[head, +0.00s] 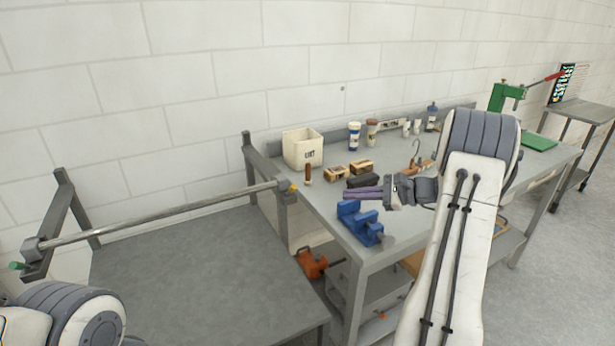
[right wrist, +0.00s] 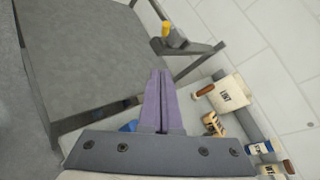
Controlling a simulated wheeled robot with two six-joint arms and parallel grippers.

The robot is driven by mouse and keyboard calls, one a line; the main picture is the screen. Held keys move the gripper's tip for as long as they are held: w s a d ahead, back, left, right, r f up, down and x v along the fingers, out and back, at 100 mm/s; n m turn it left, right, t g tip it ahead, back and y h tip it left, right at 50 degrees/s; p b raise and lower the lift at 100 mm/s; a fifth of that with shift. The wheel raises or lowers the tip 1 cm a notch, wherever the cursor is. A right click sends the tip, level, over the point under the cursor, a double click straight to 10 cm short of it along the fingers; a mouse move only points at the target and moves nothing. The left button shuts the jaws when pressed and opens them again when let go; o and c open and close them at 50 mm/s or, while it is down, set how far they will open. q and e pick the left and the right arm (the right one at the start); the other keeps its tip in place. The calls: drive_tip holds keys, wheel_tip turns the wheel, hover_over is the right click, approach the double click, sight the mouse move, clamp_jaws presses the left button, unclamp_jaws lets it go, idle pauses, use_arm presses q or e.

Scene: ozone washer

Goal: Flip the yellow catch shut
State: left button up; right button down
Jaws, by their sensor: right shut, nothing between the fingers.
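The small yellow catch (head: 289,188) sits at the right end of a long metal bar (head: 160,215), on a grey bracket at the corner post. It also shows near the top middle of the right wrist view (right wrist: 166,29), on a dark grey block. My right gripper (head: 347,194) has its purple fingers together and empty. It points left over the workbench, to the right of the catch and apart from it. In the right wrist view the closed fingertips (right wrist: 160,75) point toward the catch. My left arm shows at the bottom left of the head view, but its gripper is out of the picture.
A blue vise (head: 360,222) stands at the workbench's near corner, close below my right gripper. A white bin (head: 302,148), wooden blocks (head: 361,167) and a brown-handled tool (head: 308,174) stand behind. The grey table (head: 200,275) under the bar is clear.

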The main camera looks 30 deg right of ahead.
sight(293, 188)
drive_tip(key=shift+d+r, duration=0.15)
drive_tip(key=shift+d, duration=0.25)
drive_tip(key=a+r+p+x, duration=0.1)
drive_tip(key=p+x, duration=0.3)
drive_tip(key=x, duration=0.8)
drive_tip(key=shift+a+r, duration=0.5)
drive_tip(key=shift+a, duration=0.05)
drive_tip(key=shift+w, duration=0.1)
